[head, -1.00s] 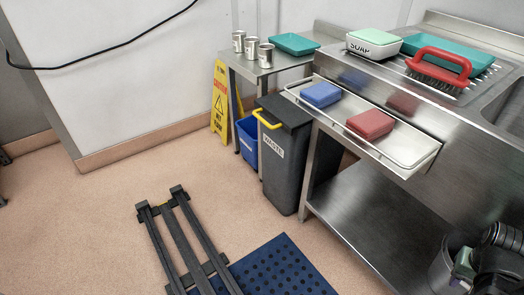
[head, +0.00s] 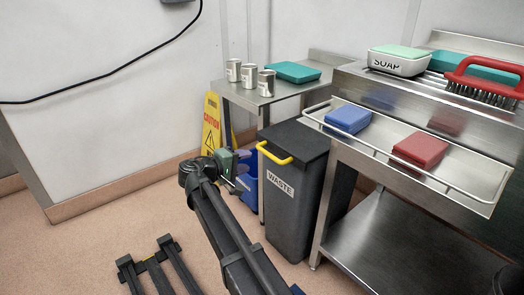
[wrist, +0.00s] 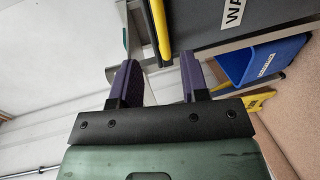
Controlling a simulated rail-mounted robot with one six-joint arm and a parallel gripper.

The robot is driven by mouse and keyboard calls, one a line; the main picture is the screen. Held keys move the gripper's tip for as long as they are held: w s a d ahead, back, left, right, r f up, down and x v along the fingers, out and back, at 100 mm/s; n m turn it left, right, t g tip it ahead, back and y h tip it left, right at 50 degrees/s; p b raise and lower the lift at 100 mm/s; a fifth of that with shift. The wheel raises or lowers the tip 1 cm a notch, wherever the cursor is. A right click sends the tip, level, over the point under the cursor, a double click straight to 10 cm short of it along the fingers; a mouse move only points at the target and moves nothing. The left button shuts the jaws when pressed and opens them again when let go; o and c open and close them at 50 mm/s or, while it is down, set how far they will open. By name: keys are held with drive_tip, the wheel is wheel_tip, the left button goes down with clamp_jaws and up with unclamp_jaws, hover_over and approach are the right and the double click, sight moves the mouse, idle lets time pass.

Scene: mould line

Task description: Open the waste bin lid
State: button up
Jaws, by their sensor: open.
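The waste bin (head: 288,215) is a dark grey bin with a white WASTE label, standing at the end of the steel sink unit. Its black lid (head: 300,139) is shut, with a yellow handle (head: 272,156) along its left edge. My gripper (head: 243,172) is open and empty, just left of the handle. In the wrist view the handle (wrist: 160,30) ends near the gap between the fingertips of my gripper (wrist: 158,64), apparently beyond them. I cannot tell the exact distance.
A blue bucket (head: 246,187) and a yellow caution sign (head: 211,124) stand behind my gripper. A steel side table (head: 262,100) with cans stands behind the bin. A rail shelf (head: 455,178) with blue and red blocks is close at the right. The floor at left is mostly clear.

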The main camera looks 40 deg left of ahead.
sight(269, 156)
drive_tip(key=x, duration=0.3)
drive_tip(key=b+x, duration=0.1)
drive_tip(key=x, duration=0.3)
drive_tip(key=b+x, duration=0.1)
drive_tip(key=x, duration=0.3)
drive_tip(key=shift+s+d, duration=0.15)
drive_tip(key=shift+d, duration=0.15)
clamp_jaws()
